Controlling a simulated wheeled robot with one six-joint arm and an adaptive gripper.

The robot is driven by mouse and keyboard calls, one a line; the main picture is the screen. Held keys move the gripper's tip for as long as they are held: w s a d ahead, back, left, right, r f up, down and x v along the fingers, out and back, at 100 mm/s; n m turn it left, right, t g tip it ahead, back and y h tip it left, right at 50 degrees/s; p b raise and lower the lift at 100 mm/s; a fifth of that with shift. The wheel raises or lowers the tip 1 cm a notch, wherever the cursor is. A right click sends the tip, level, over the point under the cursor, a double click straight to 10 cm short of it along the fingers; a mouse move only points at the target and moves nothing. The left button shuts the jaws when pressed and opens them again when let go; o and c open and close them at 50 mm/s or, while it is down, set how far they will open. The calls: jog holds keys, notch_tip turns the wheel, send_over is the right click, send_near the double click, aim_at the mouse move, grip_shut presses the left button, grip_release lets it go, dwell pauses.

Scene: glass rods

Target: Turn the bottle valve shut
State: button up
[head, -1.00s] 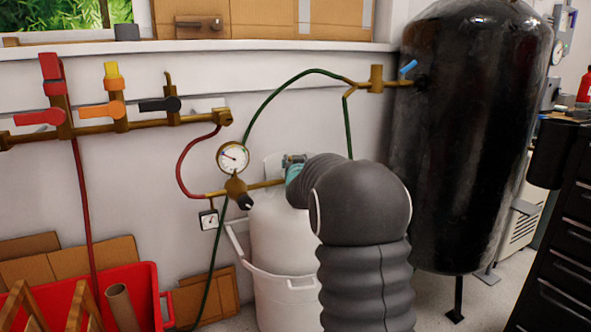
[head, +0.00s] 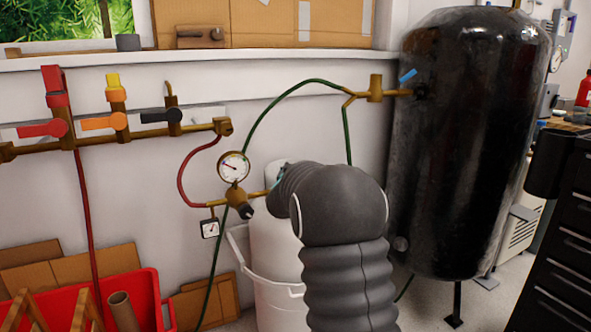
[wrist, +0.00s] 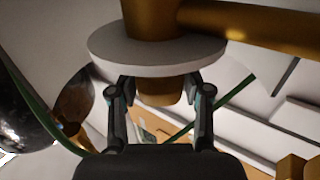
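The white gas bottle (head: 272,235) stands against the wall in the head view; my arm hides its top right and its valve. In the wrist view, a pale round disc, likely the valve's handwheel (wrist: 155,68), sits on a brass fitting (wrist: 152,18), with a short brass stub below it. My gripper (wrist: 161,84) is open, its two fingers spread on either side of the stub. The fingertips reach the disc's near edge. Gaps show between the fingers and the stub; whether the tips touch the disc I cannot tell.
A gauge (head: 233,167) on a brass regulator, a red hose (head: 182,178) and a green hose (head: 255,122) run close left of and behind my arm. A black tank (head: 465,150) stands right. A red bin (head: 140,297) is at lower left.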

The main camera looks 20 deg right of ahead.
jog(key=o, duration=0.4)
jog(key=shift+c, duration=0.2)
jog(key=shift+s+a, duration=0.1)
jog(key=v, duration=1.2)
